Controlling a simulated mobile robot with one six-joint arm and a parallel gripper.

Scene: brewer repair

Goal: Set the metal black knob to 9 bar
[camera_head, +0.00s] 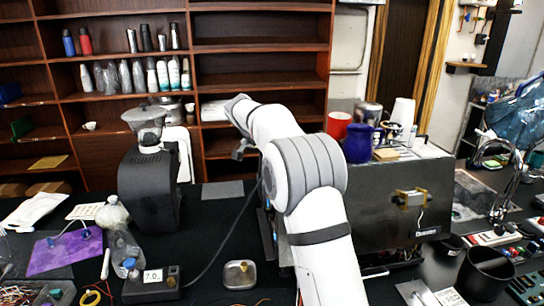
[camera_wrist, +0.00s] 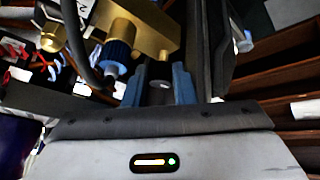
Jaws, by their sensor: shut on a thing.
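In the wrist view, my gripper (camera_wrist: 165,84) has its two blue-padded fingers close together. They are shut around a small dark grey metal part with a round end (camera_wrist: 160,86), which appears to be the black knob. Most of it is hidden between the fingers, and no mark on it can be read. A brass block (camera_wrist: 150,32) with a blue ribbed collar (camera_wrist: 117,50) lies just beyond the fingers. A small display (camera_head: 153,276) at the lower left reads 7.0.
The black boxy machine (camera_head: 385,205) stands right of my arm, with cups and a blue jug (camera_head: 360,143) on top. A grinder (camera_head: 150,185) stands to the left. A purple mat (camera_head: 65,252) lies front left. Wooden shelves (camera_head: 262,65) fill the back.

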